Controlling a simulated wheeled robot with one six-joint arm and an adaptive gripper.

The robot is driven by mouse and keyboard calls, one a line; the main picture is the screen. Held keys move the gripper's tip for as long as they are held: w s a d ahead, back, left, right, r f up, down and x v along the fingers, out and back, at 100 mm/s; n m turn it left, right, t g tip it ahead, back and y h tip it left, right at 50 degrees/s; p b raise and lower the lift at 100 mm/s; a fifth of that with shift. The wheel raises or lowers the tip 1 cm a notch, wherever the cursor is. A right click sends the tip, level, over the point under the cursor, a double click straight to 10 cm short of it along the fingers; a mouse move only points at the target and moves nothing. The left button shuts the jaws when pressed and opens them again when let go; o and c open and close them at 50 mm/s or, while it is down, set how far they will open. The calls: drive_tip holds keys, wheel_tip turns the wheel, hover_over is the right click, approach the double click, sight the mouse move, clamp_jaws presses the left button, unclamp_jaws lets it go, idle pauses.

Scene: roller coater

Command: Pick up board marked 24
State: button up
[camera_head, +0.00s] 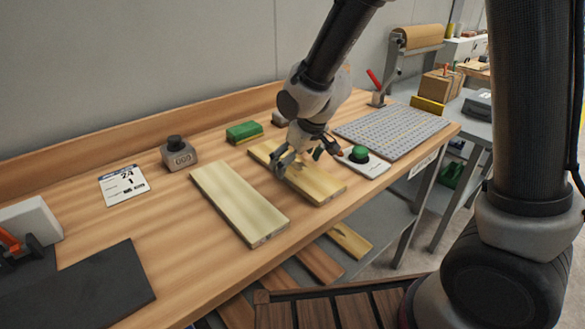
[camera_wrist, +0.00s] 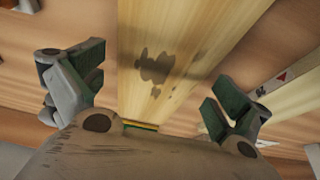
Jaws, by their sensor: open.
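Two pale wooden boards lie flat on the workbench: a left board (camera_head: 238,205) and a right board (camera_head: 318,185). In the wrist view a pale board (camera_wrist: 185,40) with a dark patch runs between the spread fingers of my gripper (camera_wrist: 155,85). The fingers appear apart from it. Another pale board (camera_wrist: 290,108) shows at the right of that view. A card reading 24 (camera_head: 123,186) lies at the bench's left.
A grey block with a black knob (camera_head: 179,154) and a green-topped block (camera_head: 244,131) stand behind the boards. A green button box (camera_head: 360,158) and a perforated grey plate (camera_head: 393,130) are right of the boards. A dark mat (camera_head: 90,290) lies front left.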

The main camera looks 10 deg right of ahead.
drive_tip(key=shift+w+a+f, duration=0.1)
drive_tip(key=shift+f, duration=0.15)
drive_tip(key=c, duration=1)
